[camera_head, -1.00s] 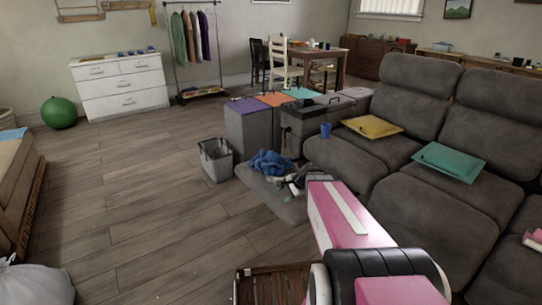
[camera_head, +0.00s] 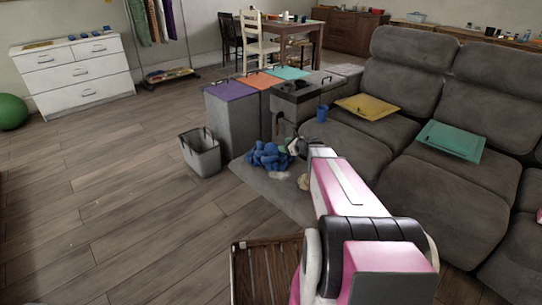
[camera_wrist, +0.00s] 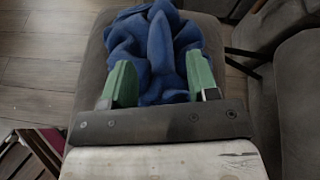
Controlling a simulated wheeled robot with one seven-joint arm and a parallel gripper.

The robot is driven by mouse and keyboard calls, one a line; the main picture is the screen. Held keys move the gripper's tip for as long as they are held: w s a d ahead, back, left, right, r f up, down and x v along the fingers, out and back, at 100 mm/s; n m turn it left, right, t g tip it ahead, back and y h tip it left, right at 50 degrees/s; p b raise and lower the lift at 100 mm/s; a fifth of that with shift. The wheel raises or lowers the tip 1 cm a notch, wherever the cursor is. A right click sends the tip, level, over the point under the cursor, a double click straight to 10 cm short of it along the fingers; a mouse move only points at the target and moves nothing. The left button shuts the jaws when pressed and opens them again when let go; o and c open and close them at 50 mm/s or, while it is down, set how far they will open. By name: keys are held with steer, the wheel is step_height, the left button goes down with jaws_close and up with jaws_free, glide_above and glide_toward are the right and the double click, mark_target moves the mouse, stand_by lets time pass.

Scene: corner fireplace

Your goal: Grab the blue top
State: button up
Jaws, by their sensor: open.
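The blue top (camera_head: 269,156) lies crumpled on a grey cushioned surface, left of the end of my arm in the head view. In the wrist view the blue top (camera_wrist: 155,45) fills the space ahead of and between the green fingers. My gripper (camera_wrist: 160,80) is open, one finger on each side of the lower part of the cloth. I cannot tell whether the fingers touch it. In the head view my gripper (camera_head: 302,147) is small and partly hidden by my pink and white arm.
A grey bin (camera_head: 201,155) stands on the floor to the left. Lidded boxes (camera_head: 236,118) stand behind the top.

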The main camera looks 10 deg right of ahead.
mark_target(274, 145)
steer(key=x, duration=0.8)
steer(key=shift+s+f, duration=0.1)
steer(key=shift+f, duration=0.2)
jaws_close()
